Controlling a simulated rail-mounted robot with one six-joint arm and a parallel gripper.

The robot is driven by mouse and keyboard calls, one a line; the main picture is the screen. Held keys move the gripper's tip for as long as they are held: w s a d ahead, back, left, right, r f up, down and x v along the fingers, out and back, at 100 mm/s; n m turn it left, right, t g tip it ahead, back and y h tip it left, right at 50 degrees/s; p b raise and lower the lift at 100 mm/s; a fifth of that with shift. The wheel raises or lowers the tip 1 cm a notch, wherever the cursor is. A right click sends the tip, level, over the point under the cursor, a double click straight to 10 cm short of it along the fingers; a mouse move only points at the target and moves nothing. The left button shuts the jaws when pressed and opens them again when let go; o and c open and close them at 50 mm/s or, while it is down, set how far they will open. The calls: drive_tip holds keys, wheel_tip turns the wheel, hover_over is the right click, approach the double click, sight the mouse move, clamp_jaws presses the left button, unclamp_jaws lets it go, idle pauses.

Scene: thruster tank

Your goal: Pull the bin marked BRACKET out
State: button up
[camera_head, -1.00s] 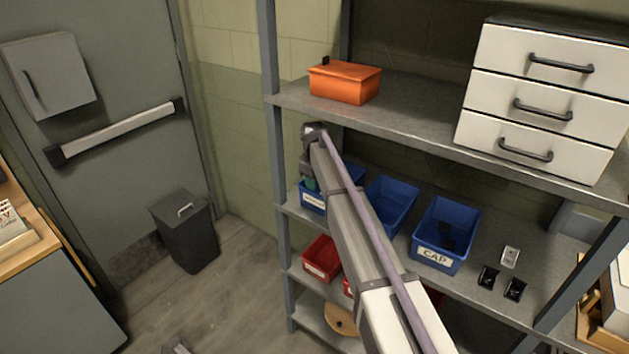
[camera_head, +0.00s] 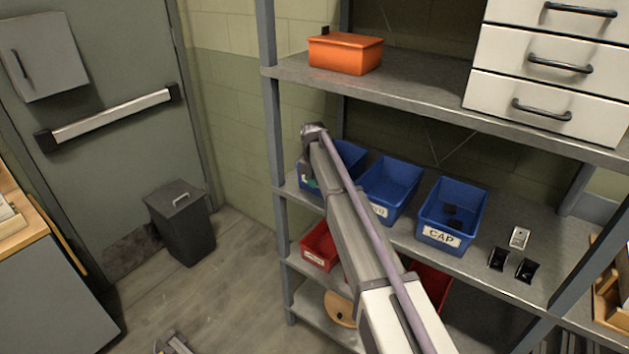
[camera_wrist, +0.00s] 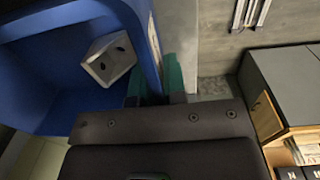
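A blue bin (camera_head: 345,155) stands at the left end of the middle shelf, partly behind my arm; its label is hard to read. In the wrist view the blue bin (camera_wrist: 40,90) holds a grey metal bracket piece (camera_wrist: 109,60) with dark holes. My gripper (camera_wrist: 157,82) has green fingers, one on each side of the bin's wall, with a narrow gap between them. I cannot tell whether they press on the wall. In the head view my gripper (camera_head: 311,183) is at the bin's front, mostly hidden.
A second blue bin (camera_head: 395,183) and a bin marked CAP (camera_head: 452,212) stand to the right. Red bins (camera_head: 318,245) are below. An orange box (camera_head: 345,53) and white drawers (camera_head: 555,62) are above. Open floor (camera_head: 240,270) lies before the shelf.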

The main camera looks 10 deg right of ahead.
clamp_jaws()
drive_tip(key=s+a, duration=0.5)
drive_tip(key=shift+s, duration=0.35)
idle(0.3)
drive_tip(key=shift+o, duration=2.2)
unclamp_jaws()
drive_tip(key=shift+r, duration=0.1)
